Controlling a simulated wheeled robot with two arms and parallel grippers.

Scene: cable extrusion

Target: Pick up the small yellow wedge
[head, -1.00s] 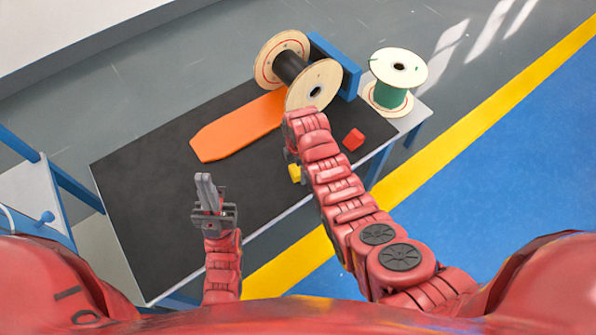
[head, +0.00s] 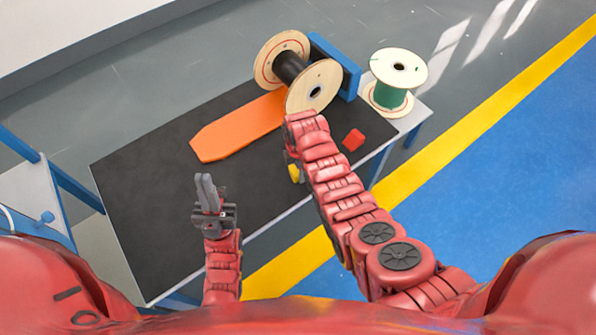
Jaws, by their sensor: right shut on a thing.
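The small yellow wedge (head: 294,173) shows in the head view just left of my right forearm, low over the black tabletop. My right gripper (head: 291,164) is mostly hidden behind its own arm; a grey part of it shows at the wedge, and it is shut on the wedge. I cannot tell whether the wedge touches the table. My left gripper (head: 208,190) is over the front left of the table, away from the wedge, with nothing seen in it. Its fingers look close together, but their gap is not clear.
A red block (head: 353,139) lies right of my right arm. An orange board (head: 238,130) lies behind on the black table (head: 140,180). A black cable reel (head: 315,88) and a green cable spool (head: 392,94) stand at the back right. The table's left side is clear.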

